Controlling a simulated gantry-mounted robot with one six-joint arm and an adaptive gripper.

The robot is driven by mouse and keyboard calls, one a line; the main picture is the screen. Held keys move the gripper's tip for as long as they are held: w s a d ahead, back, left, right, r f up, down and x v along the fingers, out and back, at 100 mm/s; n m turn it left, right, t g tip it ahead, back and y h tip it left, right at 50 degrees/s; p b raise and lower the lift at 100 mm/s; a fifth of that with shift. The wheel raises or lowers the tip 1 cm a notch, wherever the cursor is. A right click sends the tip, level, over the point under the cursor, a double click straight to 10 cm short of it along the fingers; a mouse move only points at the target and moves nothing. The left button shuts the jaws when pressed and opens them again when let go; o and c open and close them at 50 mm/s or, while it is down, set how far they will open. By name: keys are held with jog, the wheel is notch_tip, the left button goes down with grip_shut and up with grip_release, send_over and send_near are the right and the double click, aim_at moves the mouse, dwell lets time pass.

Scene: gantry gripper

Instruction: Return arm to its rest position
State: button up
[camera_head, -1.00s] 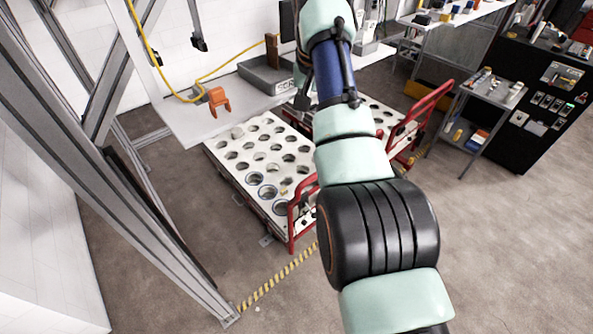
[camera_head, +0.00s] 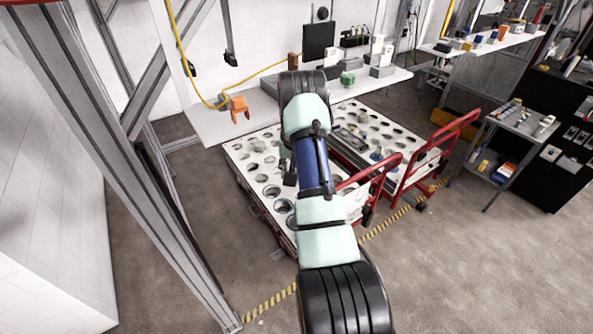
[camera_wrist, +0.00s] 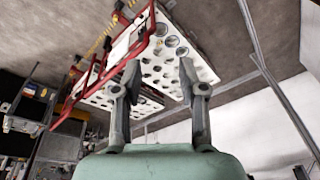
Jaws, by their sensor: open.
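My arm reaches from the bottom of the head view up over the carts, with its far joint in front of the white bench. My gripper (camera_wrist: 160,76) shows in the wrist view with its two grey fingers spread apart and nothing between them. Beyond the fingers is the white cart top with round holes (camera_wrist: 203,70), tilted in that view and apart from the fingers. In the head view my gripper is mostly hidden behind my arm; a dark part of it (camera_head: 289,172) shows at the arm's left, over the left cart top (camera_head: 245,165).
A second holed cart top (camera_head: 395,135) stands at the right, with red handles (camera_head: 455,130). The white bench (camera_head: 215,127) is behind, with an orange clamp (camera_head: 239,108). A metal frame post (camera_head: 120,165) is at left. A grey side table (camera_head: 525,125) is at right. Open floor lies front right.

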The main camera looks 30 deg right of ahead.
dwell(0.4)
jog(key=a+f+n+t+p, duration=0.35)
jog(key=a+t+p, duration=0.2)
jog(key=a, duration=0.75)
jog(key=s+a+r+n+t+p, duration=0.2)
jog(key=s+a, duration=0.4)
jog(key=s, duration=0.3)
jog(key=s+a+r+n+t+p, duration=0.2)
jog(key=s+a+r, duration=0.3)
jog(key=s, duration=0.4)
jog(key=shift+s+a+t+y, duration=0.2)
jog(key=shift+a+t+y, duration=0.25)
jog(key=shift+a, duration=0.35)
